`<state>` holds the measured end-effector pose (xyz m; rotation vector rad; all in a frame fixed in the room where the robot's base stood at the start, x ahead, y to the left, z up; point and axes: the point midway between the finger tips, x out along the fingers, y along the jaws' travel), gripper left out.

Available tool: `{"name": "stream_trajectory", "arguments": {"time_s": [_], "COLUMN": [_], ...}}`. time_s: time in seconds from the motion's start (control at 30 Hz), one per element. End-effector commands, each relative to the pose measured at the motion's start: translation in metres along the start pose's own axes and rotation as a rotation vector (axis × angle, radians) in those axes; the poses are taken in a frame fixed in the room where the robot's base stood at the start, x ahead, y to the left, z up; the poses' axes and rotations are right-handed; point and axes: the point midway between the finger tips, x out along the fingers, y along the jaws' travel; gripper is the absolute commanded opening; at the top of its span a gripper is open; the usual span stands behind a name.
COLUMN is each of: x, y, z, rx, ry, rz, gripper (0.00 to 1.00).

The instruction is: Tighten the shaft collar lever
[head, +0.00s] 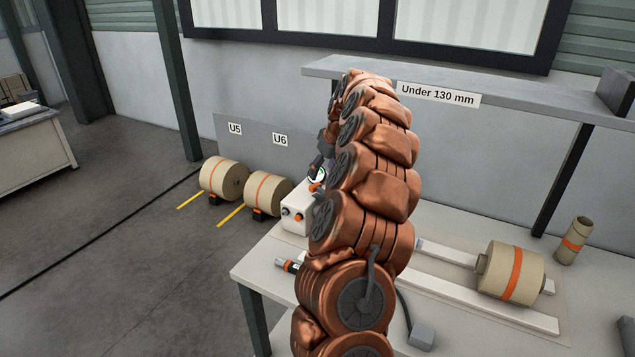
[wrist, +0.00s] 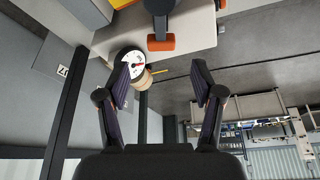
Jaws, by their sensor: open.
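My gripper (wrist: 161,82) is open in the wrist view, with nothing between its two dark fingers. In that view a dark part with an orange end (wrist: 161,43) sits just beyond the fingertips, apart from them; it may be the shaft collar lever, but I cannot tell for sure. A round white gauge (wrist: 132,62) shows close beside the left finger. In the head view the gauge (head: 318,174) sits at my arm's left edge, above a white control box (head: 297,212). My copper arm hides most of my gripper and the area behind it there.
A kraft roll (head: 512,273) with an orange band lies on the bench (head: 262,262) at right, with a small upright roll (head: 574,241) behind. The shelf (head: 520,97) labelled "Under 130 mm" overhangs the bench. Two rolls (head: 223,178) lie on the floor at left, under U5 and U6 signs.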

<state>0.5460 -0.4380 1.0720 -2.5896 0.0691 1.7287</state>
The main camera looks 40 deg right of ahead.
Motion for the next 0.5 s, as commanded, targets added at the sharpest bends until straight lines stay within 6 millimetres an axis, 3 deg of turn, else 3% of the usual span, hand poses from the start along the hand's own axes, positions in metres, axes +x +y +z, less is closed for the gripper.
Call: {"name": "stream_trajectory", "arguments": {"time_s": [0.5], "x": [0.064], "y": [-0.002], "z": [0.000], "rx": [0.000], "ry": [-0.002], "rz": [-0.003], "gripper": [0.67]}}
